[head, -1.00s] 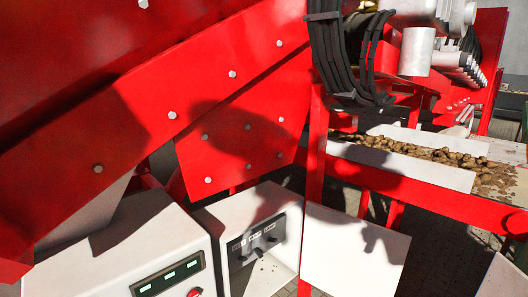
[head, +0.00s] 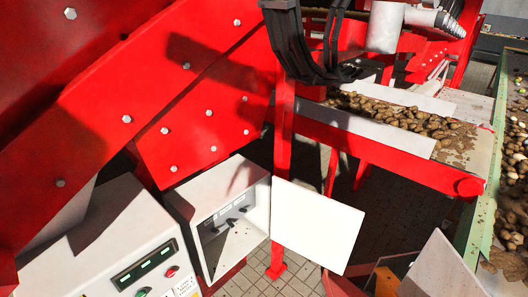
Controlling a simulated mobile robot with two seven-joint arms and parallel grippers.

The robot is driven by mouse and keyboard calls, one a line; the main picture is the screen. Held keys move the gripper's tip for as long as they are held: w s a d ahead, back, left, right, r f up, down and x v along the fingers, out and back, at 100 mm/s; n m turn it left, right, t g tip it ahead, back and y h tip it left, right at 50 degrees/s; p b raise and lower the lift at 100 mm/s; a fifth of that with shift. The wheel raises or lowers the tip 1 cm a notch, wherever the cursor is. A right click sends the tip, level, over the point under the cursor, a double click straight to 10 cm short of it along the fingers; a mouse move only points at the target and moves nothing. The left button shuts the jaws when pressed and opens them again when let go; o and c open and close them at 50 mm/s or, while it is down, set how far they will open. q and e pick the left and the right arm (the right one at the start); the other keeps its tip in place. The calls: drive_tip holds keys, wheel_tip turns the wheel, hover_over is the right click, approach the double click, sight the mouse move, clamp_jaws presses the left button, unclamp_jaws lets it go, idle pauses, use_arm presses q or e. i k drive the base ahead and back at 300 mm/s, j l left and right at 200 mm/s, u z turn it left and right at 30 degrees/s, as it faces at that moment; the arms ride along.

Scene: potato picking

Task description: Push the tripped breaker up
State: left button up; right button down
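A white breaker box (head: 203,185) stands low in the middle of the head view, left of a red post. Its white door (head: 318,225) hangs open to the right. Inside is a recessed grey panel with a row of small black breaker levers (head: 231,221) under small labels. They are too small to tell for sure which one is tripped. Neither of my grippers shows, and nothing touches the breakers.
A white control cabinet (head: 95,243) with a green-lit display (head: 143,263) and buttons stands left of the box. Large red machine panels (head: 190,135) overhang both. A conveyor with potatoes (head: 400,115) is at right. A grey angled panel (head: 445,268) stands lower right. Paved floor (head: 375,232) shows between.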

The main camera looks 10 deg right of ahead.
sight(229, 221)
drive_tip(key=i+l+u, duration=0.3)
drive_tip(key=l, duration=0.3)
drive_tip(key=l+u, duration=0.25)
drive_tip(key=l, duration=0.35)
drive_tip(key=i+l+u, duration=0.1)
drive_tip(key=l+u, duration=0.2)
drive_tip(key=l, duration=0.35)
drive_tip(key=l+u, duration=0.25)
drive_tip(key=l, duration=0.4)
drive_tip(key=l+u, duration=0.3)
drive_tip(key=l, duration=0.35)
drive_tip(key=k+l+u, duration=0.25)
drive_tip(key=l, duration=0.4)
drive_tip(key=k+l+u, duration=0.15)
drive_tip(key=l+u, duration=0.15)
drive_tip(key=l, duration=0.3)
drive_tip(key=k+l+u, duration=0.25)
drive_tip(key=l, duration=0.35)
